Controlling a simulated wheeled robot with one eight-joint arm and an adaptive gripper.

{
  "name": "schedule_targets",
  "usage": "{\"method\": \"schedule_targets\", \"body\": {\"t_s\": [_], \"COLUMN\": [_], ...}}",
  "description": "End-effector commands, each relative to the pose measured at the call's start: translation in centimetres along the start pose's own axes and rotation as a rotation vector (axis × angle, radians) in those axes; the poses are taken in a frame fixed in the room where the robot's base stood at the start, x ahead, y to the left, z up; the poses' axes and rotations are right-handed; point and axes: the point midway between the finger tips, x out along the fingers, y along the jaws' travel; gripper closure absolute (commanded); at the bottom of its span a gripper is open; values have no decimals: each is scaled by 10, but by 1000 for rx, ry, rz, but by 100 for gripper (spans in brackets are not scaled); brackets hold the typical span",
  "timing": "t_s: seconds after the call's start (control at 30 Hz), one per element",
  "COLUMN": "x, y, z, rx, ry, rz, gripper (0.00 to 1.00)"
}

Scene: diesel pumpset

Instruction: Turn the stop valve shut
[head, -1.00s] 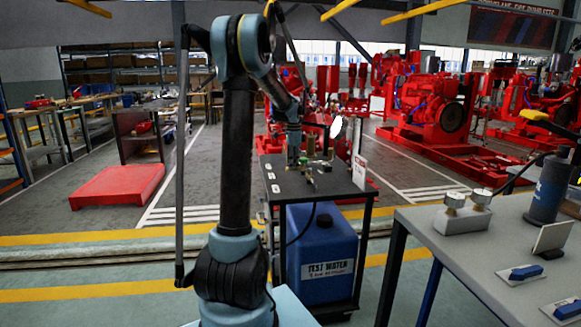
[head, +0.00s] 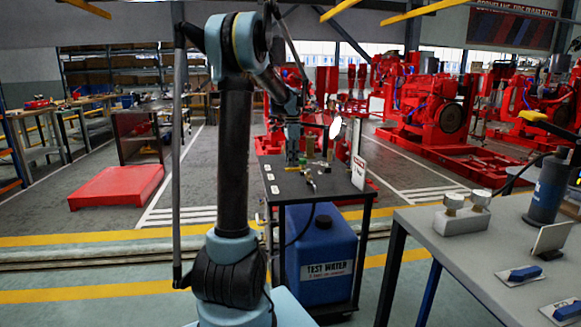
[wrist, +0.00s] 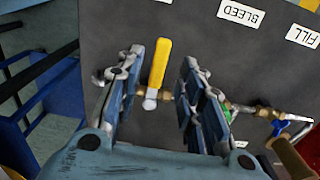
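In the wrist view, a brass valve with a yellow lever handle (wrist: 159,64) sits on a dark panel-like tabletop. The lever points up in that picture, across the pipe line. I take it to be the stop valve, but no label reading "stop" shows. My gripper (wrist: 163,82) is open, one blue-grey finger on each side of the lever, with a visible gap on both sides and nothing held.
In the wrist view, labels BLEED (wrist: 241,13) and FILL (wrist: 303,37) lie on the top, with a green-handled valve (wrist: 229,108) and a blue-handled valve (wrist: 279,128) at right. A blue TEST WATER container (head: 320,255) stands under the cart. A grey bench (head: 470,245) is at right.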

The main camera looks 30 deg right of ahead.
Motion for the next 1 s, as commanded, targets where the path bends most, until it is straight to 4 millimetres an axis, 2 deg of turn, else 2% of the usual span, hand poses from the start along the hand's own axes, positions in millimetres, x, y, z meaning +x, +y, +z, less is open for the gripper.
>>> {"method": "schedule_targets", "body": {"t_s": [0.2,0.43,0.63,1.0], "x": [-43,-76,-86,-87], "y": [1,1,1,1], "z": [0,0,0,1], "rx": [0,0,0,-2], "ry": [0,0,0,0], "rz": [0,0,0,1], "gripper": [65,65,65,65]}}
